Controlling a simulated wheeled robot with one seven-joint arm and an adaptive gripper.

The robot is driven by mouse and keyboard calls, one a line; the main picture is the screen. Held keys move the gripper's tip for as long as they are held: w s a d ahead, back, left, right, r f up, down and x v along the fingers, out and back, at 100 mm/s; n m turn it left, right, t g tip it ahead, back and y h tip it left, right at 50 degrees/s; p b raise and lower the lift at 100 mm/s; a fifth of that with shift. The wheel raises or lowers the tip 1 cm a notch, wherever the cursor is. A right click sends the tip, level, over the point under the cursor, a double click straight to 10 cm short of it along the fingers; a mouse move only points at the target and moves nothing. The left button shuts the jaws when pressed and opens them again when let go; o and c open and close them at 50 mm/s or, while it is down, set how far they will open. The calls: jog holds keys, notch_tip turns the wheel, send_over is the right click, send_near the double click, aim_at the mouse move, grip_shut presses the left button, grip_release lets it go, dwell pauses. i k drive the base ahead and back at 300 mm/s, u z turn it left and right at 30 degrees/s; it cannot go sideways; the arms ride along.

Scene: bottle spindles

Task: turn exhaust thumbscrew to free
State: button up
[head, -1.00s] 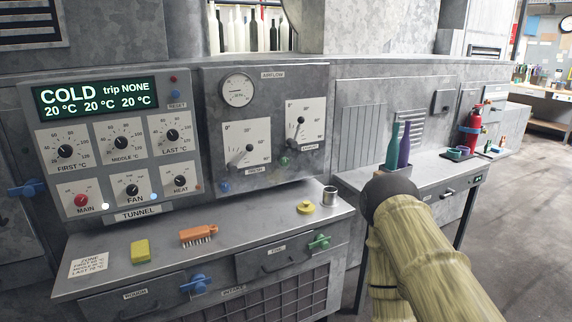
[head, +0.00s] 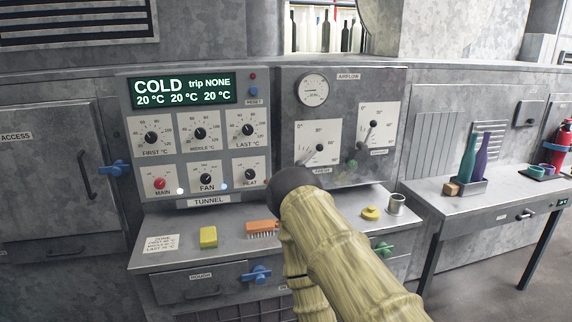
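The exhaust thumbscrew appears to be the small green knob (head: 352,165) on the airflow panel (head: 392,92), below left of the exhaust dial plate (head: 370,125). The exhaust lever (head: 374,124) has a dark knob and stands on that plate. The fresh dial plate (head: 317,133) is to its left. Its lower left is covered by my arm, which also hides the blue knob there. The green knob is in clear view, right of my arm's dark joint. My gripper is not in view; only sleeved arm links show, so its state is hidden.
The bench below holds a yellow sponge (head: 208,237), an orange brush (head: 262,227), a yellow knob-like piece (head: 371,213) and a metal cup (head: 397,204). A side table (head: 450,201) at right carries bottles in a tray. Open floor shows at lower right.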

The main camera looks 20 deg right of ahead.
aim_at(352, 164)
jog(key=u, duration=0.3)
jog(key=i, duration=0.65)
jog(key=z, duration=1.1)
